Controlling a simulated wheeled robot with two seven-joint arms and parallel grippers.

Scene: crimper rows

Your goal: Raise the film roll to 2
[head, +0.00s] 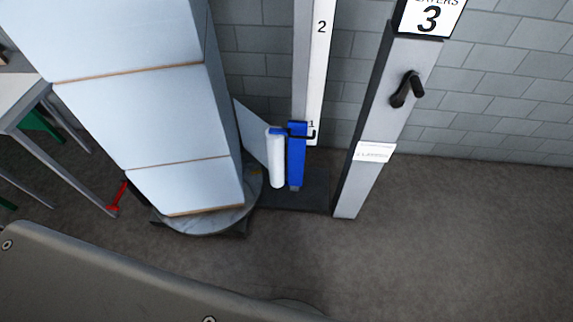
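The film roll (277,160) is a white upright cylinder with a blue top, held beside a blue carriage (297,158) on a grey mast. A white scale (321,60) runs up the mast, with a 2 high up and a 1 low down. A dark pointer (311,134) on the carriage sits at about the 1. A sheet of film (253,132) stretches from the roll to the stack of wrapped boxes (150,110). Neither of my grippers is in view.
A grey post (378,130) to the right carries a black crank handle (407,90), a white label (374,152) and a sign (432,17) reading 3. The boxes stand on a round turntable (210,217). A table (25,100) is at left. The floor at right is clear.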

